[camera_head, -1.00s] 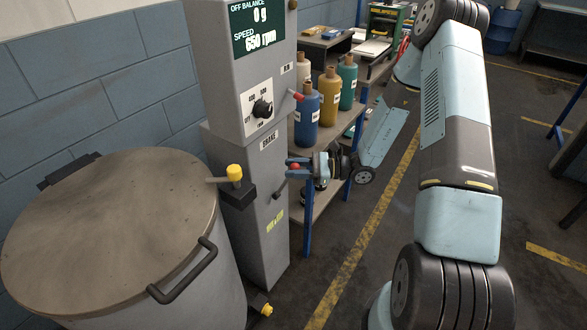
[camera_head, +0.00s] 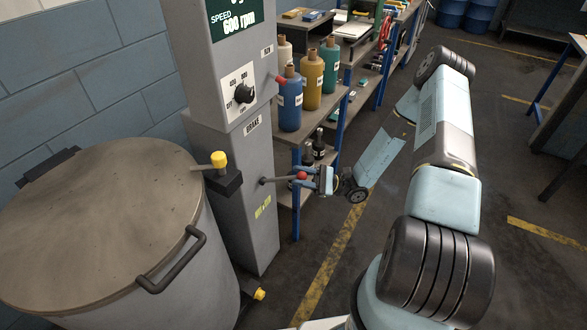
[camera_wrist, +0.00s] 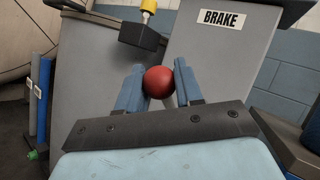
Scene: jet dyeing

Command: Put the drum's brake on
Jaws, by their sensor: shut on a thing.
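The brake lever (camera_head: 277,180) sticks out from the grey machine column (camera_head: 240,215), under a BRAKE label (camera_head: 252,125) that also shows in the wrist view (camera_wrist: 220,18). It lies close to level and ends in a red ball knob (camera_head: 301,176). My gripper (camera_head: 310,181) is shut on this knob. In the wrist view the red knob (camera_wrist: 158,81) sits between the two blue fingers and hides most of the rod behind it. The drum (camera_head: 100,225) stands left of the column with its lid down.
A yellow-topped catch (camera_head: 218,160) sits between drum and column. The display (camera_head: 238,20) reads SPEED 600 rpm above a black dial (camera_head: 243,93). Bottles, one of them blue (camera_head: 289,105), stand on a shelf right behind the column.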

